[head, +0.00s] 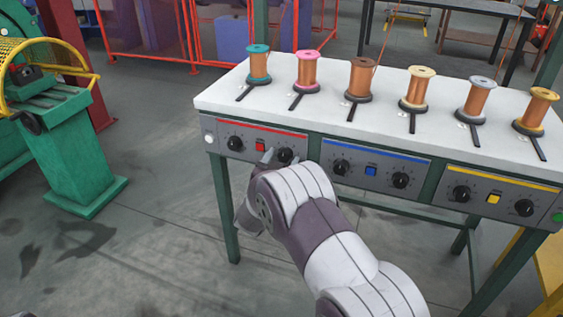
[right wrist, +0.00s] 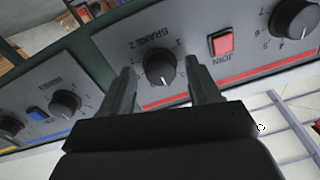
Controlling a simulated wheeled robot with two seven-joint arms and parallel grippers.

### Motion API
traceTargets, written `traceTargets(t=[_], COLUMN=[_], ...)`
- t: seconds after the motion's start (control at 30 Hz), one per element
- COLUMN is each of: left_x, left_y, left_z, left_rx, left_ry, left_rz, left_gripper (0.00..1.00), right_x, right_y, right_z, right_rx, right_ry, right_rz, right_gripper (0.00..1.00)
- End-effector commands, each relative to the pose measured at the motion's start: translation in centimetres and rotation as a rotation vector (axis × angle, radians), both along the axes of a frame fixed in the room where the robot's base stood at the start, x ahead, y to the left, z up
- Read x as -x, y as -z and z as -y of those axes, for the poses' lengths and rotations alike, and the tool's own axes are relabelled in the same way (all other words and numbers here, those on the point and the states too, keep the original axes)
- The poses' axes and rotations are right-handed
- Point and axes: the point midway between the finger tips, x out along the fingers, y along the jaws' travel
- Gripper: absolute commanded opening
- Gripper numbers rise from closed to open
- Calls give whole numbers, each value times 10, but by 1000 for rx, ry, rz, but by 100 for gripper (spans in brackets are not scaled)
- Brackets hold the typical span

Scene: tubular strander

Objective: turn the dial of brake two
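The brake two dial is a black knob (right wrist: 160,67) on a grey panel with a red stripe, under the upside-down label "BRAKE 2" in the right wrist view. In the head view it is the right-hand knob (head: 285,155) of the red-striped panel (head: 262,139). My right gripper (right wrist: 164,78) is open, with one finger on each side of this knob and a visible gap on both sides. I cannot tell how deep the fingertips reach along the knob. In the head view the gripper (head: 277,158) is at the panel, partly covered by my arm. My left gripper is out of view.
The same panel has a red button (right wrist: 221,43) and another knob (right wrist: 293,18). The blue-striped panel (head: 375,165) and yellow-striped panel (head: 500,194) lie to the right. Several copper-wound spools stand on the white tabletop (head: 420,143). A green machine (head: 70,150) stands at the left.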

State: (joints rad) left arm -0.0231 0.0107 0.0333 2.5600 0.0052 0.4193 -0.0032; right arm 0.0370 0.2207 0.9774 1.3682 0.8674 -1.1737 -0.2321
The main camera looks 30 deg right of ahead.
Motion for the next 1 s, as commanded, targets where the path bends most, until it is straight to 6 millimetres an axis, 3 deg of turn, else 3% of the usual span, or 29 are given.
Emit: traceTargets(t=[0.03, 0.17, 0.57, 1.0], left_x=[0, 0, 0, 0], left_y=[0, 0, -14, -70], left_z=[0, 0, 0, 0], left_rx=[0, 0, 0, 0], left_ry=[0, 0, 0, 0], left_rz=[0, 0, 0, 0], left_gripper=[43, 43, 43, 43], right_x=[0, 0, 0, 0], right_y=[0, 0, -3, -7], right_z=[0, 0, -1, -1], right_rx=[0, 0, 41, 274], right_ry=[0, 0, 0, -2], right_rz=[0, 0, -51, -326], right_gripper=[46, 6, 6, 6])
